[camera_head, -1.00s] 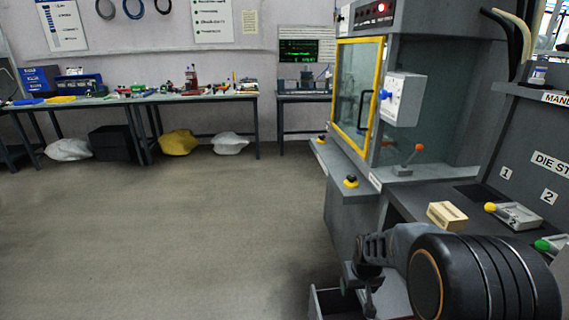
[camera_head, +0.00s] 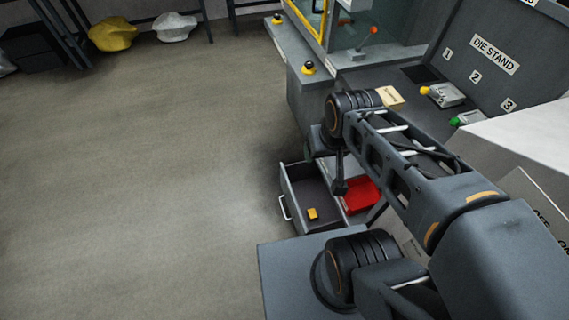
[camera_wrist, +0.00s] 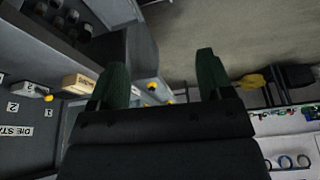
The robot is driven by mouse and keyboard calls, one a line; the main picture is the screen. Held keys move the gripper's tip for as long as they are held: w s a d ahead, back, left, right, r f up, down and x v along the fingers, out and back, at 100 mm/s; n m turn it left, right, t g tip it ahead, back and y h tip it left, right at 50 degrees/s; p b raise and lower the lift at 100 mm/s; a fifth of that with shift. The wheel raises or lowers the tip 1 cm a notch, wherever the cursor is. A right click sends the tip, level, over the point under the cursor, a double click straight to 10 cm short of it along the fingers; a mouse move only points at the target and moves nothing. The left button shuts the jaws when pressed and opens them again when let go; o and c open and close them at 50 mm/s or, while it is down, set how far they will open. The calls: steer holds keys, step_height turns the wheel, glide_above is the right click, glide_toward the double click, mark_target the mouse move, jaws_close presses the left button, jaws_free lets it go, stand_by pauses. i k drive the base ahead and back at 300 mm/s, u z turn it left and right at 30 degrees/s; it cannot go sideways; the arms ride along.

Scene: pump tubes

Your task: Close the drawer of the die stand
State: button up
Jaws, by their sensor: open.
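The drawer (camera_head: 311,188) of the die stand (camera_head: 495,54) is pulled out to the left, low in the head view. Its handle (camera_head: 284,207) is on the left face, and a small yellow-orange block (camera_head: 312,214) lies inside. My gripper (camera_head: 340,187) hangs near the drawer's right part in the head view; its height above the drawer is hard to tell. In the wrist view my gripper (camera_wrist: 160,80) has its two dark green fingers wide apart with nothing between them. I cannot make out the drawer in the wrist view.
A red surface (camera_head: 361,194) shows just right of the drawer. On the stand top are a beige block (camera_head: 391,97), a die with a yellow knob (camera_head: 443,95) and one with a green knob (camera_head: 468,118). The floor left of the drawer is clear.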

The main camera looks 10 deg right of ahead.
mark_target(303, 186)
steer(key=z, duration=0.5)
steer(key=k, duration=1.15)
steer(key=u, duration=0.15)
steer(key=i, duration=0.4)
steer(key=u, duration=0.95)
steer(key=i, duration=0.75)
steer(key=u, duration=0.35)
